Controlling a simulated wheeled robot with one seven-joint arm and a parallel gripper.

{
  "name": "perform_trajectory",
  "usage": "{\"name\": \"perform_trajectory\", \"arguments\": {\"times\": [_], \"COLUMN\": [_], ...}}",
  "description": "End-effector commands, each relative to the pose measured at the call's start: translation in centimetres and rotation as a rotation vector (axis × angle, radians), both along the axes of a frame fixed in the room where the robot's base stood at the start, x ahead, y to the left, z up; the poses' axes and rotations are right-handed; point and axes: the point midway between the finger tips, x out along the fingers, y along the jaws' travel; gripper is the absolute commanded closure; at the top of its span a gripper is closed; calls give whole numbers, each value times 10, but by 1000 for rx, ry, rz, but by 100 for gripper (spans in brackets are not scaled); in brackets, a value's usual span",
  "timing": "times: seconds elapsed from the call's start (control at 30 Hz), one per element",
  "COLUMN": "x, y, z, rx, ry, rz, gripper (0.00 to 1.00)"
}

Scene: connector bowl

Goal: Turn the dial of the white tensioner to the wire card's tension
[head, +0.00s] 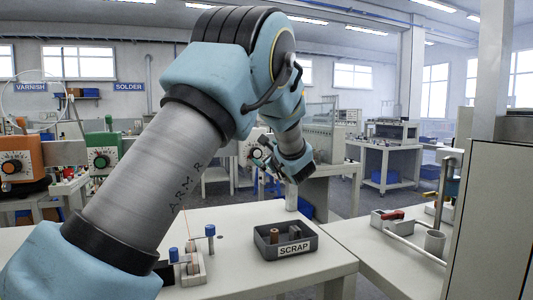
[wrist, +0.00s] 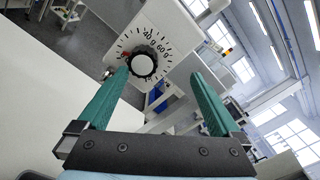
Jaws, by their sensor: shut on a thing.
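The white tensioner (wrist: 165,35) fills the upper middle of the wrist view, with a printed scale marked in grams. Its round dial (wrist: 142,65) has a white cap and dark rim; a small red mark shows at its upper left. My gripper (wrist: 160,73) is shut on the dial, one green finger on each side; the exact contact is hard to see. In the head view the white tensioner (head: 250,150) is partly hidden behind my arm, and my gripper (head: 265,154) is at its face. The dial's exact setting is too small to read. I cannot make out the wire card.
A green tensioner (head: 102,155) and an orange tensioner (head: 14,160) stand at the left. A grey scrap tray (head: 313,248) with small parts and a fixture with blue knobs (head: 190,270) sit on the white table (head: 235,225). My arm crosses above this table.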

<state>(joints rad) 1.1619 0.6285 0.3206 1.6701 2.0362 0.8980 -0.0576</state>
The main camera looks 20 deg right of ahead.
Motion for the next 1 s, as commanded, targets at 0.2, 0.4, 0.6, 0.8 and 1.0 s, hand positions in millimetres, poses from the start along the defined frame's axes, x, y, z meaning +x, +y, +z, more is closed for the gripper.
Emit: {"name": "perform_trajectory", "arguments": {"times": [0.2, 0.4, 0.6, 0.8, 1.0], "x": [-2, -18, -32, -46, -60], "y": [1, 2, 3, 4, 5], "z": [-2, -2, -2, -2, -2], "rx": [3, 1, 0, -1, 0], "ry": [-2, -1, -1, -1, 0], "rz": [-1, -2, -1, -2, -1], "gripper": [21, 21, 21, 21, 21]}}
